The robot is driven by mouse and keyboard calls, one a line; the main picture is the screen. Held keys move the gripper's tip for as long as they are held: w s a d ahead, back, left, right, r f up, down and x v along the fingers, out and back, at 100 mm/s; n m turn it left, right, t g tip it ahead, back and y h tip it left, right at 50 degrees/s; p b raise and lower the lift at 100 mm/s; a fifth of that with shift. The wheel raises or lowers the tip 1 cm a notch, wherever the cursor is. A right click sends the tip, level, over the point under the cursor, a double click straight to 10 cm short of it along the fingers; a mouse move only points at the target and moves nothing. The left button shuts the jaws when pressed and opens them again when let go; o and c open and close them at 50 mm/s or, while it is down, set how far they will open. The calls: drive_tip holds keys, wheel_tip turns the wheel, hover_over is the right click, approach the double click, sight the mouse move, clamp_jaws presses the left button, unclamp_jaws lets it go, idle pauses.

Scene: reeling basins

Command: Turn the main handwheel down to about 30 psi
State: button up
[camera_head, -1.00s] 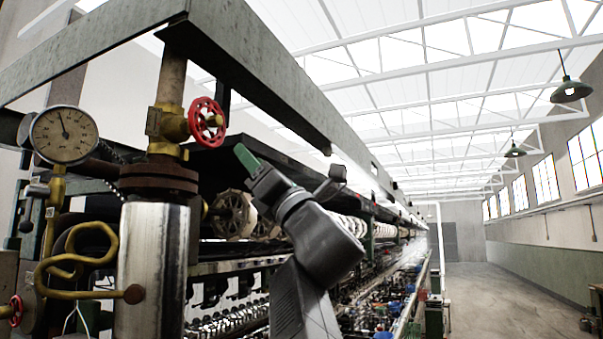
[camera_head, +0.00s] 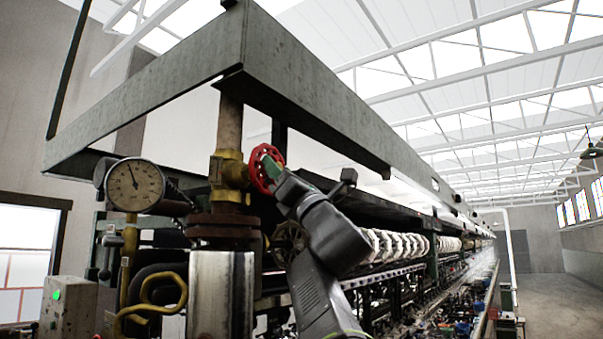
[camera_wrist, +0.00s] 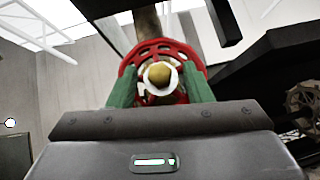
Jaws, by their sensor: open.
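The red main handwheel (camera_head: 262,170) sits on a brass valve (camera_head: 228,172) on the vertical pipe. In the wrist view the handwheel (camera_wrist: 160,52) is straight ahead, with its yellow and white hub (camera_wrist: 160,76) between my green fingers. My gripper (camera_wrist: 160,92) is open, one finger on each side of the hub, overlapping the lower rim; I cannot tell whether they touch it. In the head view my gripper (camera_head: 268,158) covers part of the wheel. The round pressure gauge (camera_head: 135,185) is left of the valve. Its needle points up, slightly left; the numbers are too small to read.
A steel beam frame (camera_head: 310,85) runs above the valve. A rusty flange (camera_head: 222,228) and shiny cylinder (camera_head: 222,290) stand below it. Yellow bent tubing (camera_head: 160,290) and a grey box with a green light (camera_head: 68,305) are lower left. The aisle at right is clear.

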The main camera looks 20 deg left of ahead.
drive_tip(key=shift+c, duration=0.4)
drive_tip(key=c, duration=0.9)
drive_tip(key=shift+o, duration=0.3)
drive_tip(key=shift+s+m+t+h, duration=0.1)
drive_tip(key=shift+m+t+h, duration=0.2)
drive_tip(key=shift+m+t, duration=0.35)
drive_tip(key=m+t+h, duration=0.1)
drive_tip(key=m+h, duration=0.1)
drive_tip(key=m, duration=0.1)
drive_tip(key=m+t+h+b, duration=0.1)
drive_tip(key=m+t+h, duration=0.1)
drive_tip(key=m, duration=0.1)
drive_tip(key=shift+s+a, duration=0.1)
drive_tip(key=shift+s, duration=0.1)
drive_tip(key=shift+r+m+t+h, duration=0.15)
drive_tip(key=shift+m+t+h, duration=0.7)
drive_tip(key=shift+m+h, duration=1.25)
drive_tip(key=shift+m, duration=0.45)
drive_tip(key=shift+s+r+m+t+h+p, duration=0.1)
drive_tip(key=shift+m+t+h+p, duration=0.25)
drive_tip(key=shift+m+h, duration=1)
